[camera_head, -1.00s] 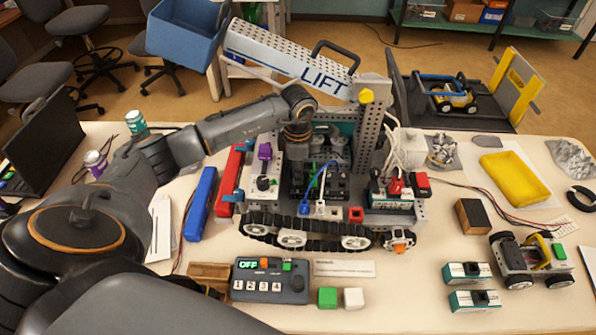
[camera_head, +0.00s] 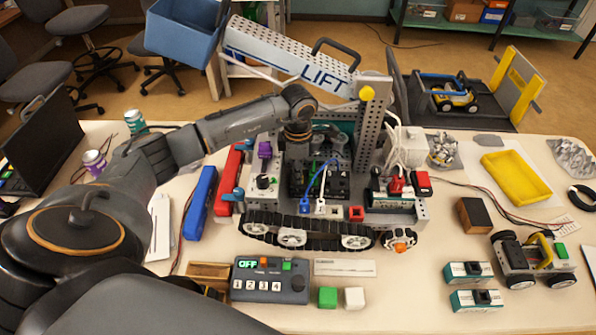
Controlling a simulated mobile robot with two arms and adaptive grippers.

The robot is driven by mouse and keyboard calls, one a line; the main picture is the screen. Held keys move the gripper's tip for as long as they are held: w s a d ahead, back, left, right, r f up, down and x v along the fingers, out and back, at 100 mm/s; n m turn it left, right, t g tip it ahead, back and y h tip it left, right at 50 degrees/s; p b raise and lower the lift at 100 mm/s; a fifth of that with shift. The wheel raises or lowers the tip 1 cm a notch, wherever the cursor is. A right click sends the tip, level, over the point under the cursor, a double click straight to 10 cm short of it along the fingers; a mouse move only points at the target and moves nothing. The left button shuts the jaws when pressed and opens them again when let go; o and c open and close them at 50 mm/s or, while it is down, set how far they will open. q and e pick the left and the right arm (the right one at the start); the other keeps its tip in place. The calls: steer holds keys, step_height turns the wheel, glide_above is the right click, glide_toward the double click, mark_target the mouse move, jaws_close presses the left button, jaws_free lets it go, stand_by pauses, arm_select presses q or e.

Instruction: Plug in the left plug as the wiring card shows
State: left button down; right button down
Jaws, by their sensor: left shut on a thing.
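My left gripper (camera_head: 318,148) reaches down over the tracked LIFT robot (camera_head: 410,208), above the dark controller block (camera_head: 341,187) on its deck. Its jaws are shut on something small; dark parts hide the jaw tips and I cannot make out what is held. A blue plug (camera_head: 305,205) on a blue cable and a white plug (camera_head: 320,207) sit side by side at the controller's front edge. I cannot tell whether they are seated. A pale card strip (camera_head: 345,268) lies in front of the tracks; its print is too small to read. My right gripper is not in view.
A switch box (camera_head: 270,280) reading OFF stands in front of the tracks, with a green block (camera_head: 328,297) and a white block (camera_head: 354,298) beside it. Red plugs (camera_head: 397,184) and white cables crowd the deck's right side. The mast (camera_head: 371,130) rises just right of the gripper.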

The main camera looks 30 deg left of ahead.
arm_select(q)
steer(key=shift+s+f+b, duration=0.1)
steer(key=shift+f+b, duration=0.25)
steer(key=shift+b, duration=0.15)
stand_by(0.9)
steer(key=c, duration=1.2)
jaws_free()
steer(key=shift+o, duration=0.2)
steer(key=shift+r+p, duration=1.7)
steer(key=shift+r, duration=1.35)
